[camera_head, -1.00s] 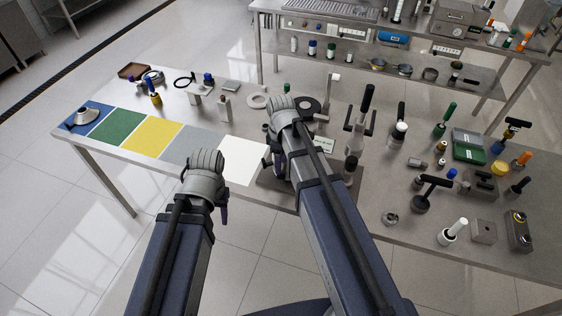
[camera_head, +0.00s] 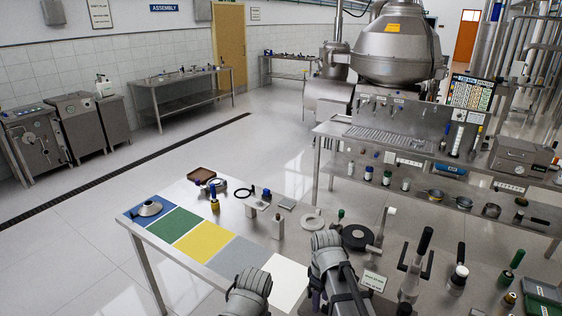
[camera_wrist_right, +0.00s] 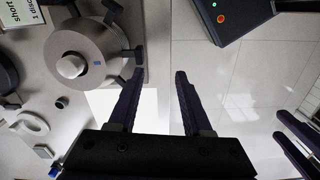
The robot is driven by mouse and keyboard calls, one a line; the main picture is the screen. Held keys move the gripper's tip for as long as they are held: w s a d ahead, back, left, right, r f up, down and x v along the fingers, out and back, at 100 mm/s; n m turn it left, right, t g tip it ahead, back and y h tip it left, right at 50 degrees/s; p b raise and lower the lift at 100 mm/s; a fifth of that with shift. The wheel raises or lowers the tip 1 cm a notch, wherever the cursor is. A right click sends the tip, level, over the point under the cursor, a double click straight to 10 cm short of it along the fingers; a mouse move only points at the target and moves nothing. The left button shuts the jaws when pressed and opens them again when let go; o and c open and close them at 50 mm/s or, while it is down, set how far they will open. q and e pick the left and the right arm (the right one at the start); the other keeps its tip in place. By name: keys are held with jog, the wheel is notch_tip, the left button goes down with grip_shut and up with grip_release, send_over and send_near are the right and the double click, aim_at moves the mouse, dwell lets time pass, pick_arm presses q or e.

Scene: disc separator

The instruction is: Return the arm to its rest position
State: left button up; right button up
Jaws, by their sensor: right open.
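My right gripper (camera_wrist_right: 155,75) shows in the right wrist view with its two dark purple fingers spread and nothing between them. Beyond the fingers are the white mat and pale floor tiles. In the head view my right gripper (camera_head: 316,296) is at the bottom centre over the near edge of the workbench (camera_head: 300,222), fingers partly hidden by my wrist. My left gripper (camera_wrist_right: 296,134) shows at the right edge of the right wrist view as two fingers apart, empty. In the head view only my left wrist shows, at the bottom edge.
Coloured mats, including the yellow mat (camera_head: 204,243) and white mat (camera_head: 285,281), line the bench's left part. A black ring (camera_head: 357,237) and upright tools crowd the right. A round knobbed device (camera_wrist_right: 75,63) is near my right gripper.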

jog(key=s+a+f+m+h+b, duration=0.1)
jog(key=s+a+f+m+b, duration=0.2)
jog(key=s+a+m, duration=0.3)
jog(key=s+a+f, duration=0.1)
jog(key=s, duration=0.4)
jog(key=shift+s+a+f+b, duration=0.35)
jog(key=shift+s+a+b, duration=0.05)
dwell(1.2)
